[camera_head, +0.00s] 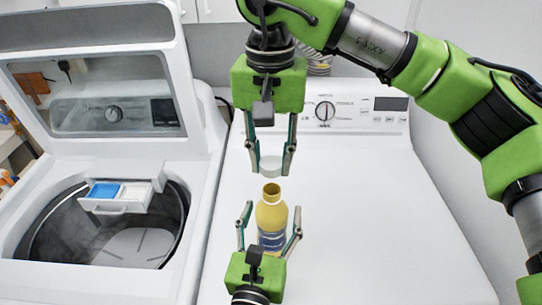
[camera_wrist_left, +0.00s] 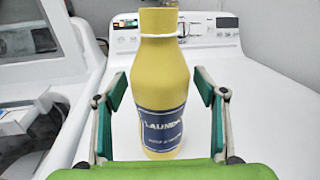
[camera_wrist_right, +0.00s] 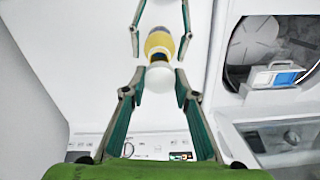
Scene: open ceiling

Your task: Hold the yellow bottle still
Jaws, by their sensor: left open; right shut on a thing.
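The yellow bottle (camera_head: 271,215) stands upright on the white machine top, its neck open and uncapped. A dark blue label shows on its front in the left wrist view (camera_wrist_left: 160,85). My left gripper (camera_head: 270,222) is open, with one finger on each side of the bottle and gaps to it. My right gripper (camera_head: 271,169) points down above the bottle and is shut on a white cap (camera_head: 270,164), apart from the bottle's mouth. The cap also shows between the right fingers in the right wrist view (camera_wrist_right: 160,78).
The bottle's white machine (camera_head: 370,220) has a control panel (camera_head: 350,112) at its back and a wide clear top on the right. At the left stands an open washer (camera_head: 95,160) with its lid up and a drawer (camera_head: 120,196) with a blue part pulled out over the drum.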

